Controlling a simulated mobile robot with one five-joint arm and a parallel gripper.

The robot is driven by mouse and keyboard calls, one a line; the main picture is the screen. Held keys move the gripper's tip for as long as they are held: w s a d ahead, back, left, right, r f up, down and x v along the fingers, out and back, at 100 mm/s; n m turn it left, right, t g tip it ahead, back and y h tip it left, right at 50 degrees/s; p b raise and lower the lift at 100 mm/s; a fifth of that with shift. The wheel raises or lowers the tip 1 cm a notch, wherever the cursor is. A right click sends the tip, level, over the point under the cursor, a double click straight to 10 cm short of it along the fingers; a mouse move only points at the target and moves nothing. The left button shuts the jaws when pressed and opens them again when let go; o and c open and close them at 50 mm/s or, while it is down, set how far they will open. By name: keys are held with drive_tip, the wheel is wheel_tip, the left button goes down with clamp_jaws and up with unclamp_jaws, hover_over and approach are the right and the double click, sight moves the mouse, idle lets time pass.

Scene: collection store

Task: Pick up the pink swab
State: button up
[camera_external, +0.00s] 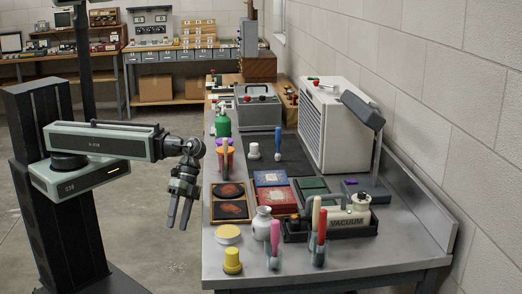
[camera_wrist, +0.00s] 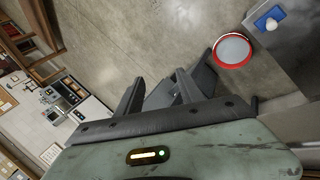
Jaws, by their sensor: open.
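The pink swab (camera_external: 275,236) stands upright near the front of the metal bench in the external view, its pink handle up and its lower end in a small clear holder (camera_external: 274,262). My gripper (camera_external: 178,226) hangs fingers down to the left of the bench, beyond its left edge and well apart from the swab. Its jaws are open and empty. In the wrist view my gripper (camera_wrist: 160,82) is over the floor, and I cannot make out the pink swab there.
A white jug (camera_external: 262,224) stands just behind the swab. The wall bounds the right side.

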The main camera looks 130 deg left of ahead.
drive_tip(key=w+d+f+g+y+b, duration=0.1)
drive_tip(key=d+f+g+y+b, duration=0.15)
drive_tip(key=d+f+y, duration=0.5)
wheel_tip(320, 180, up, 27)
drive_tip(key=m+t+h+p, duration=0.35)
drive_tip(key=m+p, duration=0.25)
drive_tip(key=p, duration=2)
hover_over(277, 240)
drive_tip(key=s+a, duration=0.1)
drive_tip(key=s, duration=0.2)
drive_tip(key=shift+w+a+r+t+y, duration=0.2)
drive_tip(key=shift+t+y, duration=0.1)
drive_tip(key=shift+t, duration=0.1)
drive_tip(key=shift+w+f+b, duration=0.2)
drive_tip(key=shift+f+b, duration=0.2)
drive_tip(key=shift+b, duration=0.25)
drive_tip(key=b+x, duration=0.6)
drive_tip(key=x, duration=0.1)
drive_tip(key=shift+f+b, duration=0.2)
drive_tip(key=shift+b, duration=0.2)
drive_tip(key=shift+d+r, duration=0.1)
drive_tip(key=shift+r, duration=0.15)
clamp_jaws()
